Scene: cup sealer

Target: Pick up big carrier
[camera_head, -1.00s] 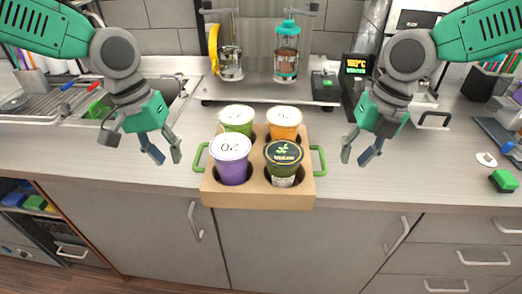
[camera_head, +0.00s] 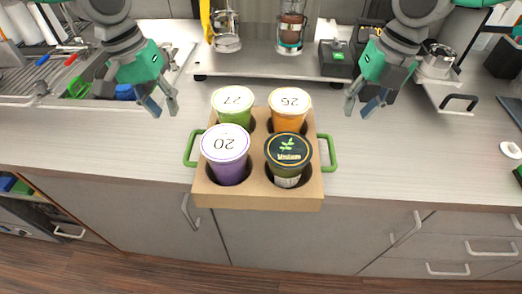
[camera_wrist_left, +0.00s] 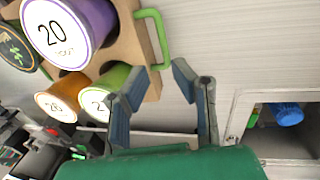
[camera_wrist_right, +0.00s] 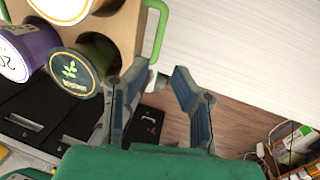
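The big carrier (camera_head: 258,198) is a brown cardboard tray at the counter's front edge, with a green handle on its left side (camera_head: 191,148) and another on its right side (camera_head: 331,153). It holds a purple cup (camera_head: 227,168), a green cup (camera_head: 233,118), an orange cup (camera_head: 288,121) and a dark green cup (camera_head: 287,168). My left gripper (camera_head: 162,108) is open and empty, above and left of the left handle, which shows in the left wrist view (camera_wrist_left: 163,38). My right gripper (camera_head: 361,104) is open and empty, above and right of the right handle, which shows in the right wrist view (camera_wrist_right: 158,28).
A metal machine platform (camera_head: 268,66) with two glass vessels stands behind the carrier. A sink (camera_head: 150,78) lies to the left. A metal pot (camera_head: 438,62) is at the back right. The counter (camera_head: 105,140) beside the carrier is clear on both sides.

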